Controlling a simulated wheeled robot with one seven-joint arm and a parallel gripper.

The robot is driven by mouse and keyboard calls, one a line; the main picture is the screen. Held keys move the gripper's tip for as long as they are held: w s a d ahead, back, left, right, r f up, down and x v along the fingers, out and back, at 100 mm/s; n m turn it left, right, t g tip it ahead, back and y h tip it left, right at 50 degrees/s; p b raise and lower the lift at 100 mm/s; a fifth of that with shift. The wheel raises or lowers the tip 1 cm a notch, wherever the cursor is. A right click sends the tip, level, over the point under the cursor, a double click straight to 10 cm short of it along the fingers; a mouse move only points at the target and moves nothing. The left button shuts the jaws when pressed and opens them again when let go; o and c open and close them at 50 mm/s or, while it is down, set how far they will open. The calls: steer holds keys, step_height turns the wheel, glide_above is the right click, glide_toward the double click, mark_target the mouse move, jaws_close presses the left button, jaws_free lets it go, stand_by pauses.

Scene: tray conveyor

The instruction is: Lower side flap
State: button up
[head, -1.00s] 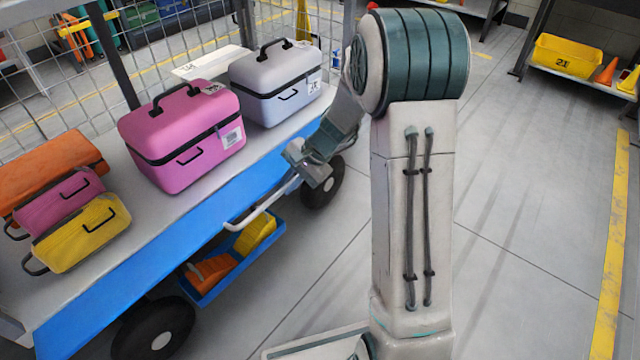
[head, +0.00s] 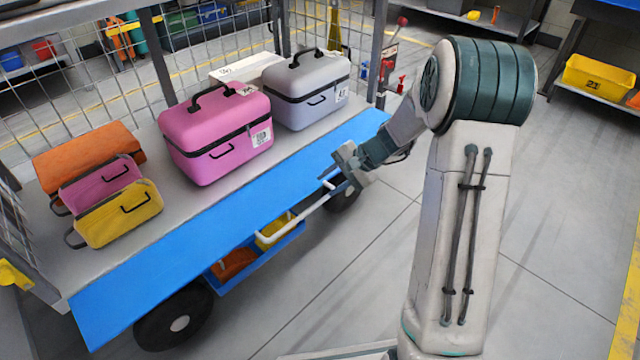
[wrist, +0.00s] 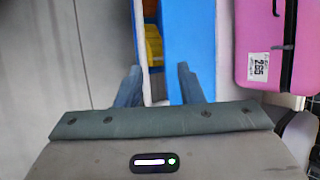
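The blue side flap (head: 235,215) runs along the near edge of the cart's grey deck and slopes down and outward from it. A white bar handle (head: 297,221) runs along its lower outer edge. My gripper (head: 328,180) is at the far end of this handle. In the wrist view my gripper (wrist: 159,85) has its two fingers spread apart, with the white handle (wrist: 143,60) and part of the blue flap (wrist: 190,40) showing between them. The fingers do not visibly close on the handle; contact is not clear.
A pink case (head: 215,135), a grey case (head: 305,90) and several soft bags (head: 100,185) stand on the deck (head: 180,215). A blue bin (head: 262,258) sits below the flap. Wheels (head: 175,322) are under the cart.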

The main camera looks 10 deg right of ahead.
steer(key=p+v, duration=0.2)
steer(key=v, duration=0.5)
steer(key=shift+d+r, duration=0.2)
steer(key=shift+r, duration=0.05)
steer(key=shift+s, duration=0.1)
steer(key=s+r+n+h+p, duration=0.2)
steer(key=s+r+n+p, duration=0.1)
steer(key=s+r+p, duration=0.5)
steer(key=s+a+r+n+h+p, duration=0.1)
steer(key=s+r+n+h+p, duration=0.2)
steer(key=s+r+p, duration=0.5)
steer(key=s+a+r+n+h+p, duration=0.1)
steer(key=s+r+p, duration=0.8)
steer(key=r+p, duration=1)
step_height(320, 180, up, 10)
steer(key=shift+r+n+h, duration=0.1)
steer(key=shift+n+h, duration=0.8)
steer(key=shift+d, duration=0.1)
